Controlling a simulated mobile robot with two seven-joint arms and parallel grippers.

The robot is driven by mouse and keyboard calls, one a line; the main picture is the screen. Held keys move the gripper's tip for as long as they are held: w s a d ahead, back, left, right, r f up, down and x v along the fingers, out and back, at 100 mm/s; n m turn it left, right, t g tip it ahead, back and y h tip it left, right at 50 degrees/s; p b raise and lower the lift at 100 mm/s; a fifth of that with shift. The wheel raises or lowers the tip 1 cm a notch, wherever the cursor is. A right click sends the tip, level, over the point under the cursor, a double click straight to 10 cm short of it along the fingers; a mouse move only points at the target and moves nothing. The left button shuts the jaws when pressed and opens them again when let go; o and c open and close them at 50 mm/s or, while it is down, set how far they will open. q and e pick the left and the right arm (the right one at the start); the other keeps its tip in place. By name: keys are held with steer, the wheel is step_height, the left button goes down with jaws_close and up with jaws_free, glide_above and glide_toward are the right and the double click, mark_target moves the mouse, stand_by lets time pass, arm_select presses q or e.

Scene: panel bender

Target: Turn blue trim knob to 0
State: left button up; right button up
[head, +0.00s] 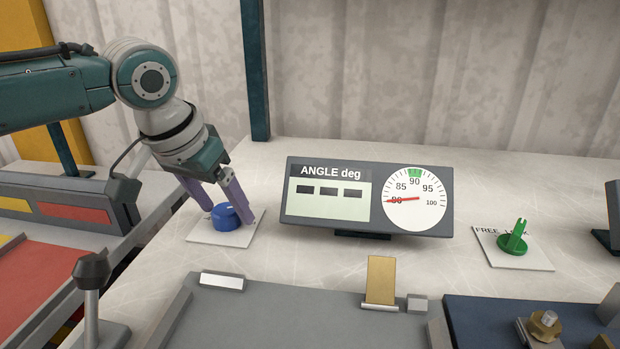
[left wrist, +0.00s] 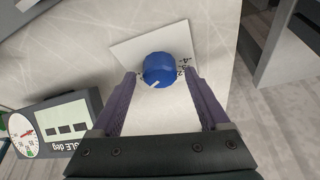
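The blue trim knob (head: 225,217) sits on a small white plate (head: 205,237) left of the angle display. In the left wrist view the knob (left wrist: 158,68) has a white pointer mark towards its lower left. Numbers -4, -3 and -2 show on the plate at its right; the 0 mark cannot be made out. My left gripper (head: 228,213) is lowered over the knob, with one purple finger on each side. In the left wrist view the fingertips (left wrist: 161,72) stand apart with small gaps to the knob. My right gripper is out of view.
The angle display (head: 330,220) has blank dashes and a dial whose red needle points left, near 80. A green knob (head: 513,240) marked FREE and LOCK stands at the right. A black-knobbed lever (head: 91,272) stands at the front left. The bench around the blue knob is clear.

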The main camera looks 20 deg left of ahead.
arm_select(q)
jaws_close()
stand_by(0.4)
steer(key=shift+r, duration=0.1)
steer(key=shift+r+n+p, duration=0.1)
steer(key=shift+n+p, duration=0.3)
steer(key=shift+p, duration=0.3)
steer(key=n+p, duration=0.1)
steer(key=p, duration=0.1)
steer(key=n+y+p, duration=0.1)
steer(key=shift+d+r+n+p, duration=0.1)
steer(key=shift+d+n+p, duration=0.1)
steer(key=shift+n+p, duration=0.2)
steer(key=shift+n+y+p, duration=0.4)
steer(key=shift+n+p, duration=0.25)
steer(key=shift+n, duration=0.25)
steer(key=n, duration=0.1)
steer(key=n+g+y, duration=0.1)
steer(key=shift+f+n, duration=0.25)
steer(key=shift+n, duration=0.15)
steer(key=shift+w+f+n+g+y, duration=0.1)
steer(key=shift+n+g+y, duration=0.35)
steer(key=shift+n, duration=1.35)
